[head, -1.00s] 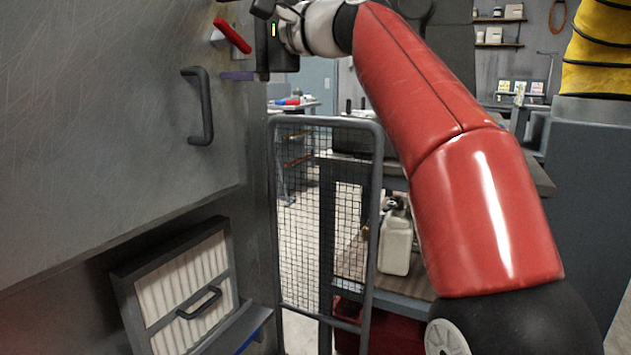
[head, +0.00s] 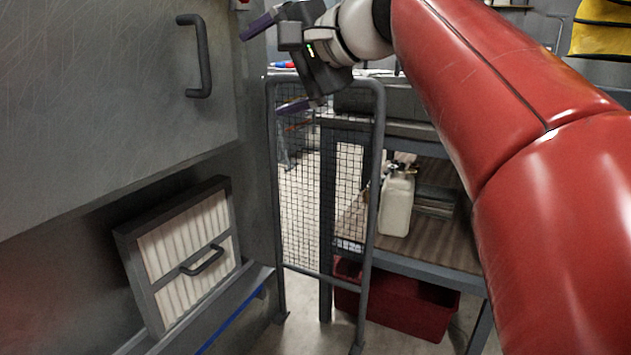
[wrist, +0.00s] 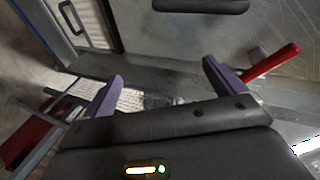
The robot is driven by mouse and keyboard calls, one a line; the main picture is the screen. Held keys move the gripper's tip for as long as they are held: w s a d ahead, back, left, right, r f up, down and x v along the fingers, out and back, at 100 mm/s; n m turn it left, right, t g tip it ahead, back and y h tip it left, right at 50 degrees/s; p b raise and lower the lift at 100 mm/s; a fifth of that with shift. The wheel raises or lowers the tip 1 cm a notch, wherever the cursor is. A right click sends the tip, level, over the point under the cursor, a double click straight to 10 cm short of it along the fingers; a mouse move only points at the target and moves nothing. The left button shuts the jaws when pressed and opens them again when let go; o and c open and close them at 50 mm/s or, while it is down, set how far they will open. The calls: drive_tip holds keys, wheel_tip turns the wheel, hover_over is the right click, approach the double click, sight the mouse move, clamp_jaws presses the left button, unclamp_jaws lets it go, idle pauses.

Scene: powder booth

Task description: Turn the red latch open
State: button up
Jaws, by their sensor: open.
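The red latch (wrist: 270,63) shows in the wrist view as a slanted red lever on the grey cabinet front. It lies just to the right of the right-hand purple finger, outside the gap between the fingers. In the head view only a sliver of the latch (head: 241,4) shows at the top edge. My gripper (head: 281,64) is open and empty, tilted, with its purple fingers spread, below and right of that sliver. It also shows in the wrist view (wrist: 163,70), with nothing between the fingers. Whether the right-hand finger touches the latch I cannot tell.
A dark door handle (head: 201,57) sticks out from the grey cabinet. A pleated filter (head: 185,262) stands below it. A wire mesh guard (head: 328,190) stands just under my gripper. Behind it are a shelf with a white jug (head: 396,205) and a red bin (head: 400,308).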

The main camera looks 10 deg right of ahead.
drive_tip(key=s+d+f+n+h, duration=0.1)
drive_tip(key=s+f, duration=0.2)
drive_tip(key=f, duration=0.3)
drive_tip(key=s+d+f+g+h+p, duration=0.1)
drive_tip(key=s+d+f+h, duration=0.1)
drive_tip(key=f, duration=0.3)
drive_tip(key=s+d+f+n+g+h, duration=0.1)
drive_tip(key=s+f+h, duration=0.1)
drive_tip(key=f, duration=0.4)
drive_tip(key=shift+s+d+f+n, duration=0.15)
drive_tip(key=shift+s+f+n, duration=0.15)
drive_tip(key=shift+s, duration=0.55)
